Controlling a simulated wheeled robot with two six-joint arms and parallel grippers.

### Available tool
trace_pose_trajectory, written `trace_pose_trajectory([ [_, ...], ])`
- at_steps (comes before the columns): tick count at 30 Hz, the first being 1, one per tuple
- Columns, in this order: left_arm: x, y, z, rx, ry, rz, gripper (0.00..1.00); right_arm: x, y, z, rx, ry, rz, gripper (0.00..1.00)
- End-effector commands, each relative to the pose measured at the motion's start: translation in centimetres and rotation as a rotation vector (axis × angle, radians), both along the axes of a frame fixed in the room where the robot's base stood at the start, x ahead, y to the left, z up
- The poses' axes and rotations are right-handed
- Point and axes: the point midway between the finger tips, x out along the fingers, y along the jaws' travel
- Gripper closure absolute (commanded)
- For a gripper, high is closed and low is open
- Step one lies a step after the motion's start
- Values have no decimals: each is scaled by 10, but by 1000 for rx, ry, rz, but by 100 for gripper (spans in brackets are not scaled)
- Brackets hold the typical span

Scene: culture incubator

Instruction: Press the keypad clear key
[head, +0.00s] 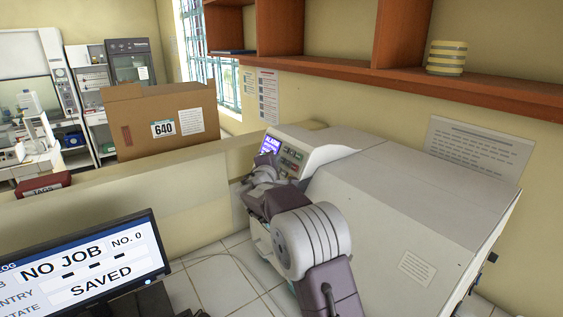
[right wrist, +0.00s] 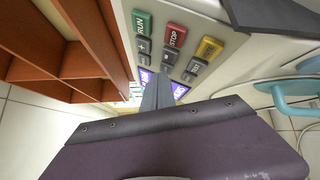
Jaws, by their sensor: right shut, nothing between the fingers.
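The white incubator (head: 400,190) has a slanted front panel with a lit purple display (head: 270,145) reading ALARM and a keypad (head: 291,158) beside it. In the right wrist view the keypad shows a green RUN key (right wrist: 143,22), a red STOP key (right wrist: 175,35) and a yellow key (right wrist: 209,48) whose label I cannot read. Smaller grey keys sit beside them. My right gripper (head: 267,162) is shut and empty, close to the panel. In the right wrist view its fingertips (right wrist: 159,76) overlap the display area near the grey keys; contact cannot be told. My left gripper is not in view.
A monitor (head: 85,262) reading NO JOB and SAVED stands at the lower left. A cardboard box (head: 160,120) marked 640 is behind the low partition (head: 180,188). A wooden shelf (head: 340,68) hangs above the incubator.

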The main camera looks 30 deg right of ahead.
Motion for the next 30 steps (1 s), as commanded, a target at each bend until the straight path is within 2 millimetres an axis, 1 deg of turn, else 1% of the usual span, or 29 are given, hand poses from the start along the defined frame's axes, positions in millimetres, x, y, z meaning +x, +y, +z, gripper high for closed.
trace_pose_trajectory([
  [10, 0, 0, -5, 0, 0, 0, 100, 0, -4, -2, 0, -1, -2, 100],
  [19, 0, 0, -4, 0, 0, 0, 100, 0, -3, -1, 0, 0, -2, 100],
  [30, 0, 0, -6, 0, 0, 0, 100, -2, 10, 5, -1, 1, -1, 100],
])
